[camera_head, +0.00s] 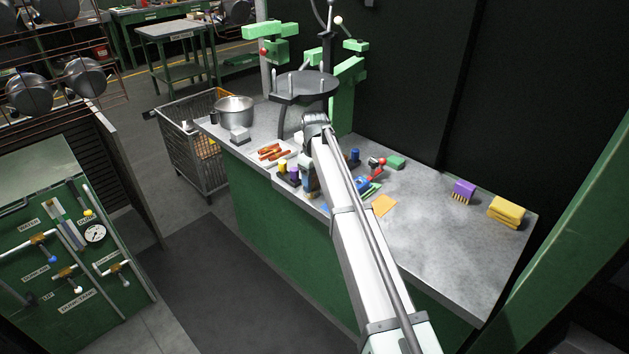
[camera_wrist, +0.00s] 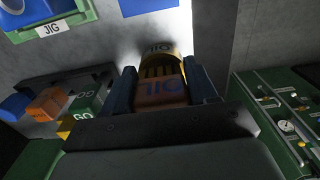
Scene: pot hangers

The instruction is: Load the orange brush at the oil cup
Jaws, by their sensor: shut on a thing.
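In the wrist view my gripper (camera_wrist: 162,85) is shut on the orange brush (camera_wrist: 160,92), a brownish-orange block with dark lettering between the two dark fingers. Its pale bristles (camera_wrist: 160,71) point away from the palm. A yellow curved rim (camera_wrist: 182,68) shows just beyond and around the bristle end; whether they touch I cannot tell. In the head view my gripper (camera_head: 309,182) is over the bench's front edge, partly hidden by my arm, and the brush cannot be made out.
A dark rack (camera_wrist: 92,83) with coloured blocks is at the left in the wrist view. A green jig base (camera_wrist: 55,27) lies beyond. In the head view a steel pot (camera_head: 234,111) and a purple brush (camera_head: 464,191) stand on the bench (camera_head: 440,240), whose right part is mostly clear.

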